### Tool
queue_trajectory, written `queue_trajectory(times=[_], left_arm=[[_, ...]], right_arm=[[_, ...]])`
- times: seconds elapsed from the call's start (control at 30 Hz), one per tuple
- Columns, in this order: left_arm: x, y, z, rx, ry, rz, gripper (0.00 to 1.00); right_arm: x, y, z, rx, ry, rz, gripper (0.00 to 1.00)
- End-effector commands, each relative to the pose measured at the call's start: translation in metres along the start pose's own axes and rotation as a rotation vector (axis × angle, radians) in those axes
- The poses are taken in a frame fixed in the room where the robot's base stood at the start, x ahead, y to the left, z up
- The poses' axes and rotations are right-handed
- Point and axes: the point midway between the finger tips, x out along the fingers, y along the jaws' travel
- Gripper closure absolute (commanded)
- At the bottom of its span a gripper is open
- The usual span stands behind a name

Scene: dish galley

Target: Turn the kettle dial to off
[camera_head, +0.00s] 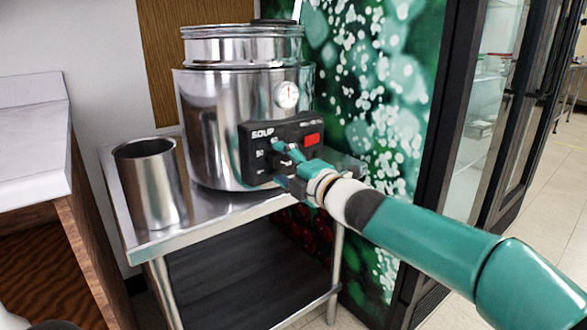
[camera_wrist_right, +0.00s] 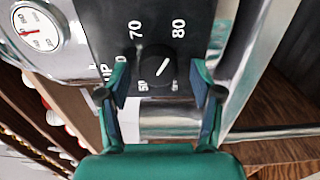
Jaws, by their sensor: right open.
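The steel soup kettle (camera_head: 212,130) stands on a metal table, with a black control panel (camera_head: 287,131) on its front. The dial (camera_wrist_right: 154,72) is a black knob with a white pointer line, which slants up and right in the right wrist view. White numbers 70 and 80 show above it there. My right gripper (camera_head: 282,162) is in front of the panel and hides most of the dial in the head view. In the right wrist view its fingers (camera_wrist_right: 160,92) are open, one on each side of the dial; I cannot tell whether they touch it. My left gripper is not in view.
An empty steel cylinder (camera_head: 152,185) stands left of the kettle on the steel table (camera_head: 205,216). A round gauge (camera_head: 287,95) sits above the panel. A white counter (camera_head: 33,140) is at the left, and a black-framed glass cabinet (camera_head: 440,130) at the right.

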Motion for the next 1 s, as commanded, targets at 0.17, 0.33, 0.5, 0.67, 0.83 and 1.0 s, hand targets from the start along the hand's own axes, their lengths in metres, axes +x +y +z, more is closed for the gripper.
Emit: queue_trajectory(times=[0.17,0.33,0.5,0.67,0.83,1.0], left_arm=[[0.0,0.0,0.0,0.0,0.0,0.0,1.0],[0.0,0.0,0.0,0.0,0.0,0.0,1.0],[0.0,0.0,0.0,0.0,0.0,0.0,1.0],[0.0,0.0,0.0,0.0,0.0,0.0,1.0],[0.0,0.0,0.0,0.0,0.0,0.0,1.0],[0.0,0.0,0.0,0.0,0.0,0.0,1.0]], right_arm=[[-0.013,0.001,0.001,0.001,0.0,0.0,0.34],[-0.04,0.001,0.002,0.001,-0.002,0.001,0.34],[-0.075,0.0,0.002,0.001,-0.003,0.001,0.34],[-0.102,0.0,0.002,0.0,-0.003,0.001,0.34],[-0.116,-0.001,0.002,0.001,-0.002,0.0,0.34],[-0.118,-0.001,0.002,0.001,-0.001,0.0,0.34]])
